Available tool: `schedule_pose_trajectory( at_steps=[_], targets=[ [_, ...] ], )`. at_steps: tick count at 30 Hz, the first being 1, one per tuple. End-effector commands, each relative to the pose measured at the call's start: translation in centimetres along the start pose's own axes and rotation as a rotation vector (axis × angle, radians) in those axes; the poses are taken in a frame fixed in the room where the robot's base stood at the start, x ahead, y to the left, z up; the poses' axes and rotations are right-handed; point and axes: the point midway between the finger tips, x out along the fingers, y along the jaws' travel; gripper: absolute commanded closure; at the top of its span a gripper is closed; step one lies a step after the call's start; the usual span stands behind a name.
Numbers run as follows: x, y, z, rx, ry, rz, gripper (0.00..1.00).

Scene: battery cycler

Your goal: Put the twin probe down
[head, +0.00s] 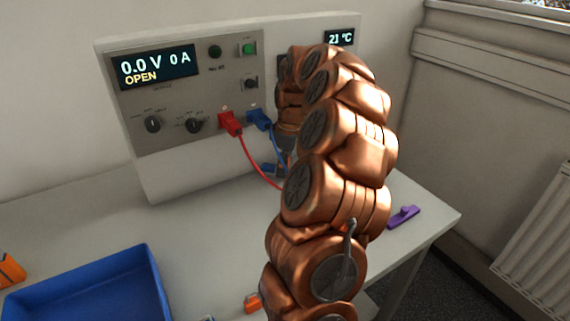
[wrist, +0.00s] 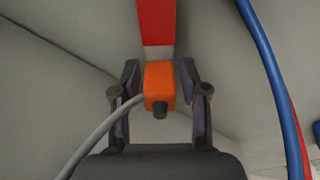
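In the wrist view an orange block (wrist: 160,83) with a dark round stub and a grey cable (wrist: 98,138) sits between the fingers of my gripper (wrist: 160,72). It looks like the body of the twin probe. A narrow gap shows between the block and each finger, so the fingers are open around it. A red and white strip (wrist: 156,22) runs up from behind the block; I cannot tell whether it belongs to the probe. In the head view my arm hides most of the gripper and the probe.
The cycler (head: 200,165) stands at the back of the table (head: 215,225), with red (head: 230,123) and blue (head: 260,118) plugs. Their cables hang close by, right in the wrist view. A blue tray (head: 90,290) is front left. A purple piece (head: 403,216) lies near the right edge.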

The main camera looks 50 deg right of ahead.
Motion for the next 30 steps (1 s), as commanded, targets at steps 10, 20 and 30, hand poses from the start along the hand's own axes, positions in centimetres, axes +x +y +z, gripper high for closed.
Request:
schedule_pose_trajectory(
  at_steps=[10, 20, 30],
  targets=[
    [-0.1, 0.0, 0.0, 0.0, 0.0, 0.0, 0.48],
    [-3.3, 0.2, -0.1, 0.001, 0.002, 0.005, 0.48],
    [-8.1, 0.1, -0.1, 0.0, 0.001, 0.003, 0.48]
  ],
)
